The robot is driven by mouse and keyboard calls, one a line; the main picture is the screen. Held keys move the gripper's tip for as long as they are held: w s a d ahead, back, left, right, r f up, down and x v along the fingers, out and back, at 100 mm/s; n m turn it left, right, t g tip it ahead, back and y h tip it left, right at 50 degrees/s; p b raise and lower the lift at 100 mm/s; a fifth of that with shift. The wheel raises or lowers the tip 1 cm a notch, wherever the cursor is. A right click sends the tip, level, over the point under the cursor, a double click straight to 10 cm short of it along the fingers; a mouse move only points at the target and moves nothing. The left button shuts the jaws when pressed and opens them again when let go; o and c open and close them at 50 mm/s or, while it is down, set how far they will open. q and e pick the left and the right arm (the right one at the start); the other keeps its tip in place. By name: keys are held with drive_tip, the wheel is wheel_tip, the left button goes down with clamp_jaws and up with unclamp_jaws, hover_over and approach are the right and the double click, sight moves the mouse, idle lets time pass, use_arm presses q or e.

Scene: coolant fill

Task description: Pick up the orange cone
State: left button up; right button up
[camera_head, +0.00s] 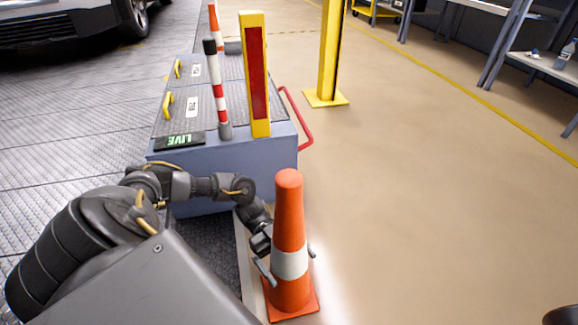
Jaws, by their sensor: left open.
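An orange cone (288,215) with a white band stands upright on the floor at the lower middle of the view, on a square orange base. My left gripper (288,262) is open at the height of the white band. One finger shows at the cone's left side and the other tip shows at its right side, so the fingers straddle the cone. The cone hides part of the gripper, and I cannot tell whether the fingers touch it. My right gripper is not in view.
A grey-blue cabinet (225,165) with yellow handles and a red side rail stands just behind the cone. A red-white post (215,90) and a yellow-red post (256,75) rise by it. A yellow pillar (328,55) stands behind.

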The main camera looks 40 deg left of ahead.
use_arm(q)
drive_tip(key=c, duration=1.1)
